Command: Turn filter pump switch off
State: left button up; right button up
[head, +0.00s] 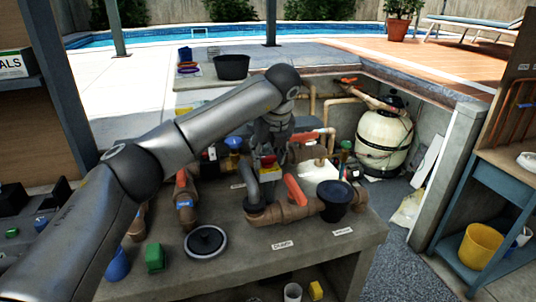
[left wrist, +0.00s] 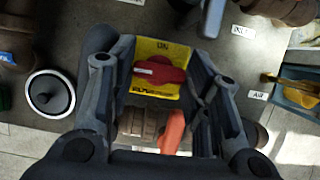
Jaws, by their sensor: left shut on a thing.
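The filter pump switch is a red knob (left wrist: 160,71) on a yellow plate (left wrist: 158,47) in the left wrist view. "ON" shows at the plate's top edge; the lettering along its lower edge is partly covered. The knob's handle lies crosswise in that view, with a pale mark toward its left end. My left gripper (left wrist: 162,76) has a finger on each side of the knob and is shut on it. In the head view the left gripper (head: 268,148) points down over the bench, with the red knob (head: 268,161) at its tips. My right gripper is not in view.
Brown pipes with orange valve handles (head: 295,190) stand close around the gripper. A dark funnel-like cup (head: 334,200), a round black-and-white lid (head: 206,242) and a green block (head: 155,257) are on the bench (head: 235,270). A cream filter tank (head: 384,140) stands behind at right.

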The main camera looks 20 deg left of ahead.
pick_arm(q)
jog(key=o, duration=1)
jog(key=shift+r, duration=0.1)
jog(key=v, duration=1.2)
